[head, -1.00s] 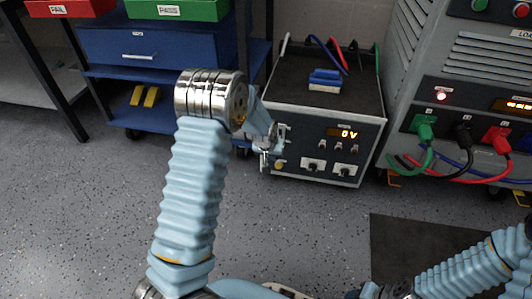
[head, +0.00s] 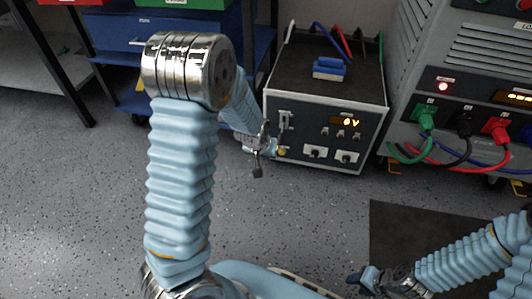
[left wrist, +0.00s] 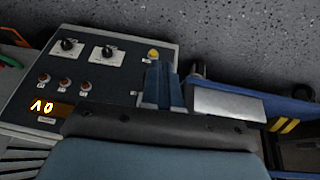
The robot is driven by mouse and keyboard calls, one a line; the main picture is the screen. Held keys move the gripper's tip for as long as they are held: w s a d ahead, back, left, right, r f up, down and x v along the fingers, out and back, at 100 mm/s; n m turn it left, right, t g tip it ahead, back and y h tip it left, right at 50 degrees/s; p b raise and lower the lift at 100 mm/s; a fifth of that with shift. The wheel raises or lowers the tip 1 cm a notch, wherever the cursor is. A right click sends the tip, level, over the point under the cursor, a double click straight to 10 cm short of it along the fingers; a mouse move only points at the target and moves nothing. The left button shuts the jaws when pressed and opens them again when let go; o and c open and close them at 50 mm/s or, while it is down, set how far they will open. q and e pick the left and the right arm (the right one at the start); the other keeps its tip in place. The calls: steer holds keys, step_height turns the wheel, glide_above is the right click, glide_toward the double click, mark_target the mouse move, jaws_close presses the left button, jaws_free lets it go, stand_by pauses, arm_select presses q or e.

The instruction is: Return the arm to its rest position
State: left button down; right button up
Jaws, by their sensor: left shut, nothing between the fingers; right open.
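My left arm rises in the head view and bends forward and down to its gripper (head: 258,168). That gripper hangs just in front of the lower left edge of the power supply (head: 325,155), apart from the panel as far as I can tell. In the left wrist view its blue fingers (left wrist: 161,86) are shut and empty, with the panel (left wrist: 85,75) upside down behind them. My right gripper (head: 364,280) is low at the bottom right of the head view, open and empty above the floor by the dark mat.
The power supply shows 0 V and has a blue block (head: 329,68) on top. A grey cabinet (head: 440,60) with green, black and red plugs stands at the right. A blue cart (head: 130,30) stands behind my left arm. The floor (head: 80,220) at left is clear.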

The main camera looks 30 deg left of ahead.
arm_select(q)
steer(key=s+d+f+g+h+p, duration=0.2)
steer(key=s+d+f+p, duration=0.1)
steer(key=s+d, duration=0.5)
steer(key=s+d+f+g+h+p, duration=0.2)
steer(key=s+d+f+p, duration=0.2)
steer(key=s+d, duration=0.4)
steer(key=s+p, duration=0.1)
steer(key=s, duration=0.3)
steer(key=shift+s+m+h+p, duration=0.2)
steer(key=shift+m+h+p, duration=0.1)
steer(key=shift+m, duration=0.1)
